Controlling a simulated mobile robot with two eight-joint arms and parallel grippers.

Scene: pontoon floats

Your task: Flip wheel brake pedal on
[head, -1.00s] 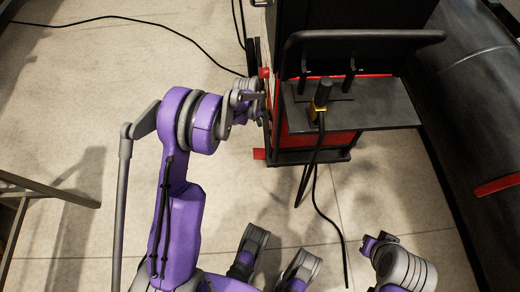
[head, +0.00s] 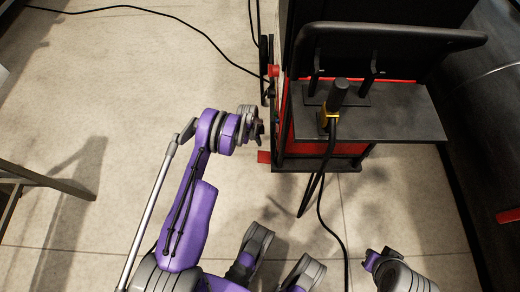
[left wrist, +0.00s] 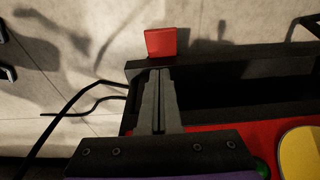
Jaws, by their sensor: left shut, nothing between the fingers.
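A red tab (head: 264,157), which looks like the brake pedal, sticks out at the lower left of the black and red cart (head: 318,148). My left gripper (head: 259,129) is just above this tab in the head view, beside the cart's left side. In the left wrist view a flat red tab (left wrist: 160,42) stands out past the cart's black frame bar. The shut, empty fingers of my left gripper (left wrist: 159,72) point at it. I cannot tell whether they touch it.
A second red piece (head: 273,71) is higher on the cart's left side. A black shelf (head: 405,118) carries a plug with a hanging black cable (head: 323,215). A large black float (head: 475,130) lies to the right. The floor left of the cart is mostly clear.

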